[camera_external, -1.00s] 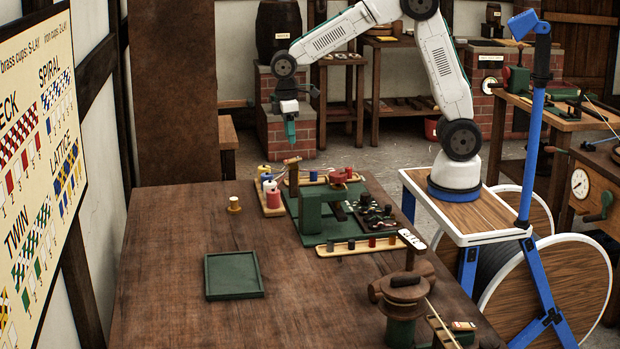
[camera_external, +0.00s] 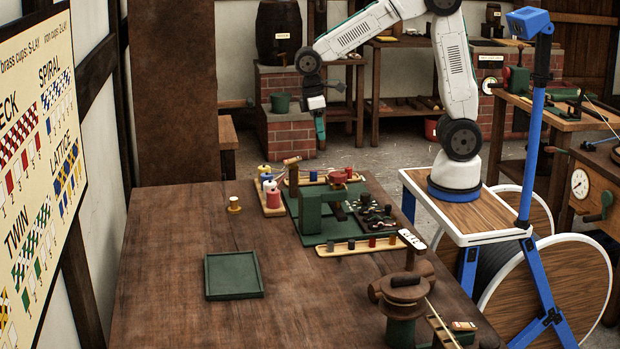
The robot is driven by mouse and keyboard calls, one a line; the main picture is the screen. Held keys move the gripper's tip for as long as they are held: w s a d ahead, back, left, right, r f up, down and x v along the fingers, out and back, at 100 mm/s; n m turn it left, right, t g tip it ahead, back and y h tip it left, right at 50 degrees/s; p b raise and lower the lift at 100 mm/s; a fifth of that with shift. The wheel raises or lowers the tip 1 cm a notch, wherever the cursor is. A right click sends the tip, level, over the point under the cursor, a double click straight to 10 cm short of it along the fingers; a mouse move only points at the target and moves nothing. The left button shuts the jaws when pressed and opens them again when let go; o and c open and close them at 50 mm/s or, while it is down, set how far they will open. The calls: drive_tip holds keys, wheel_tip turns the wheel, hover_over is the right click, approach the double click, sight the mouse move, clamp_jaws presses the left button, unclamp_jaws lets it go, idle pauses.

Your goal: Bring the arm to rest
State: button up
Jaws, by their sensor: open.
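My gripper (camera_external: 320,130) hangs pointing down at the end of my white arm, in the air above the back of the wooden bench. It holds nothing that I can see. Its fingers show small and edge-on, with the tips well above the bench and clear of the things on it. The arm rises from its stand at the right, and its upper part runs up past the top edge of the picture.
A green braiding stand (camera_external: 311,212), a rack of bobbins (camera_external: 270,196) and a strip of pegs (camera_external: 352,246) stand on the bench (camera_external: 165,270). A green tray (camera_external: 234,275) lies empty. A brown winder (camera_external: 403,287) is at the front right. The bench's left side is clear.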

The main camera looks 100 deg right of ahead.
drive_tip(key=s+a+r+t, duration=0.1)
drive_tip(key=s+a+r, duration=0.2)
drive_tip(key=s, duration=0.8)
drive_tip(key=s+a+r+n+t, duration=0.1)
drive_tip(key=s+a, duration=0.5)
drive_tip(key=s, duration=0.6)
wheel_tip(320, 180, up, 2)
drive_tip(key=shift+t, duration=0.7)
idle(0.7)
